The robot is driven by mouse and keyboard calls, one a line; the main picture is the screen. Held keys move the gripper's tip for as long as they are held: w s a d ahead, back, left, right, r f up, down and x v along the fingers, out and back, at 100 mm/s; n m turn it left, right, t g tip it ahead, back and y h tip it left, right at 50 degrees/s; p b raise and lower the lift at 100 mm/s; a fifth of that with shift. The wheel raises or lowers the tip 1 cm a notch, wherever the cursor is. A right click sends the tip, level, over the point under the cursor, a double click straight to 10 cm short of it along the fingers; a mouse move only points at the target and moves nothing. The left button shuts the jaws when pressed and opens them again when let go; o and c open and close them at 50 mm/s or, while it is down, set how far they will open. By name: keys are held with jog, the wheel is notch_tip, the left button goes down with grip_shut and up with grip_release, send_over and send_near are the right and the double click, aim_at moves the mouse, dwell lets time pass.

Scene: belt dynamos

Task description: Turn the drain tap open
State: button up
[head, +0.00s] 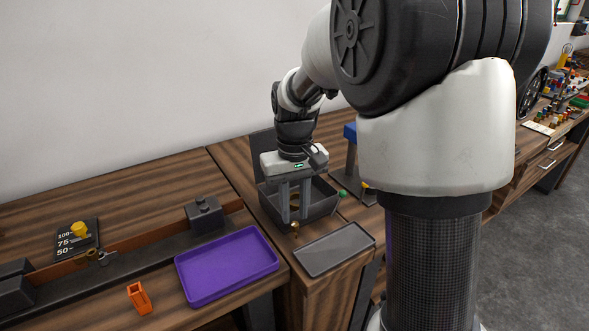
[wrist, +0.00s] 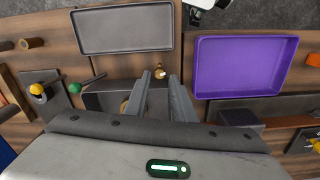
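A small brass drain tap (head: 295,228) sticks out low at the front of a dark grey open-topped tank (head: 322,210). In the wrist view the tap (wrist: 160,72) shows just beyond and between the fingertips, beside the tank (wrist: 105,101). My gripper (head: 294,217) points down over the tank's front side, its two grey fingers apart with a gap between them. In the wrist view my gripper (wrist: 161,78) is open and holds nothing. I cannot tell whether a finger touches the tap. The fingers hide part of the tank and of a brass piece inside it.
A shallow grey tray (head: 335,250) lies in front of the tank, and a purple tray (head: 228,267) to its left. A green knob (head: 342,194) sits right of the tank. A dark block (head: 204,214) and an orange holder (head: 139,298) stand farther left.

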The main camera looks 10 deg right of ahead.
aim_at(295, 224)
notch_tip(295, 224, up, 15)
jog(key=p, duration=0.2)
jog(key=shift+p, duration=0.35)
jog(key=shift+f, duration=0.1)
notch_tip(295, 224, down, 18)
jog(key=n, duration=0.3)
jog(key=n+b, duration=0.1)
jog(key=n, duration=0.1)
jog(key=shift+r, duration=0.25)
jog(key=shift+c, duration=0.3)
